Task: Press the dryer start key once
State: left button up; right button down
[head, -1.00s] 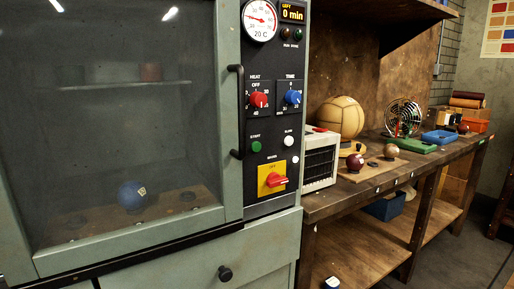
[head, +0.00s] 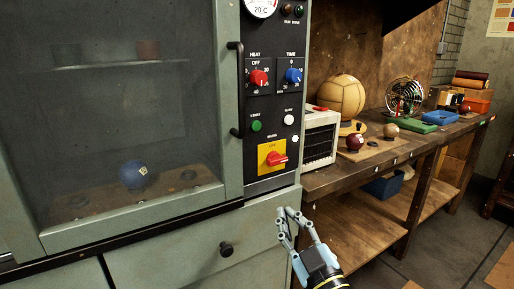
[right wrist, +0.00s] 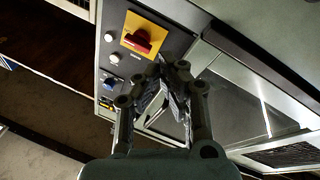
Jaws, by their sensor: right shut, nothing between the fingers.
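The dryer's control panel (head: 268,108) faces me. Its green start key (head: 256,126) sits at the panel's left, above the yellow plate with the red main switch (head: 277,158). My right gripper (head: 292,211) is below the panel, in front of the dryer's lower front, apart from the key. Its fingers are shut and empty. In the right wrist view, the fingertips (right wrist: 170,68) show near the red switch (right wrist: 143,38); I cannot make out the green key there. My left gripper is not in view.
A white key (head: 289,119), a red heat knob (head: 259,77) and a blue time knob (head: 293,75) are close to the start key. The door handle (head: 237,90) stands out at its left. A white heater (head: 320,137) and workbench (head: 335,180) are at the right.

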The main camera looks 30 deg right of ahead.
aim_at(257, 126)
notch_tip(257, 126, up, 16)
jog(key=m+t+h, duration=0.1)
jog(key=t+h, duration=0.1)
jog(key=t, duration=0.1)
jog(key=shift+w+m+t+p, duration=0.25)
jog(key=shift+m+t+p, duration=0.05)
jog(key=shift+m+t, duration=0.1)
jog(key=shift+w+a+f+b, duration=0.15)
jog(key=shift+w+b, duration=0.7)
jog(key=shift+w, duration=1.35)
jog(key=shift+w+a+r+b, duration=0.15)
jog(key=shift+w+b, duration=0.7)
jog(key=shift+w, duration=1.35)
jog(key=shift+w+a, duration=0.1)
jog(key=shift+w, duration=0.3)
